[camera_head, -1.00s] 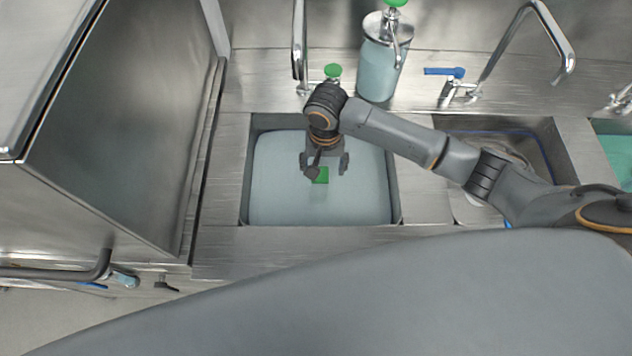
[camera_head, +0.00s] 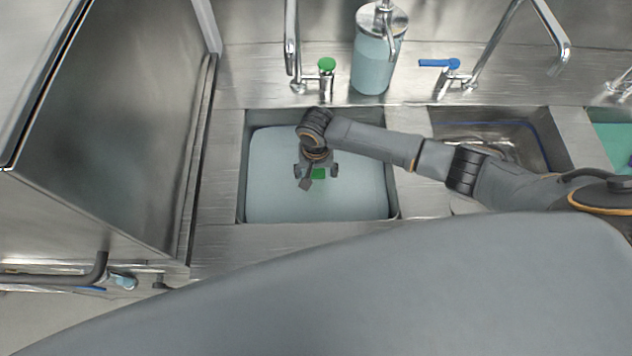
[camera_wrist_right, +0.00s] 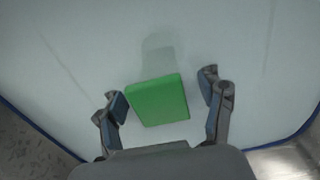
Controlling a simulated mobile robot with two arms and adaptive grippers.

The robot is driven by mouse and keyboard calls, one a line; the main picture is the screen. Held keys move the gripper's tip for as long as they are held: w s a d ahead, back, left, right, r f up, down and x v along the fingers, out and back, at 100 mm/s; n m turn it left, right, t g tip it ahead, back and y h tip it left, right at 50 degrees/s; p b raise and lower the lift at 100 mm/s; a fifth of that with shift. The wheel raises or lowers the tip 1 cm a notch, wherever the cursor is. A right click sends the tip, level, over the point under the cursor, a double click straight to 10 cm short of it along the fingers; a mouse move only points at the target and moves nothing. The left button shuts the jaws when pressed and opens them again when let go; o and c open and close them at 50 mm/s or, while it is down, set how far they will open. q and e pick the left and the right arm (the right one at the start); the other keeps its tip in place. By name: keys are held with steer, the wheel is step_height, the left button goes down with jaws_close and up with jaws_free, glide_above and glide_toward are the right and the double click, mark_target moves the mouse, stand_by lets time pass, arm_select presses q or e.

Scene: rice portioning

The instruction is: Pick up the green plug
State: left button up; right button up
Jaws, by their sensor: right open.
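The green plug (camera_head: 318,174) is in the left sink basin, partly covered by my right gripper in the head view. In the right wrist view the plug (camera_wrist_right: 158,100) is a green block that lies between the two open fingers, with a gap on each side. My right gripper (camera_head: 316,172) points down into the basin, and its open fingers also show in the wrist view (camera_wrist_right: 166,102). I cannot tell how far the fingertips are above or beside the plug. My left gripper is not in view.
The left basin (camera_head: 243,190) holds pale blue liquid or lining. A green-handled tap (camera_head: 327,80), a dispenser jar (camera_head: 376,60) and a blue-handled tap (camera_head: 440,64) stand behind. A second basin (camera_head: 540,150) lies to the right. A large steel cabinet (camera_head: 120,130) is at the left.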

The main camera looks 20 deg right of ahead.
steer(key=shift+c, duration=0.2)
jaws_close()
steer(key=shift+r, duration=0.15)
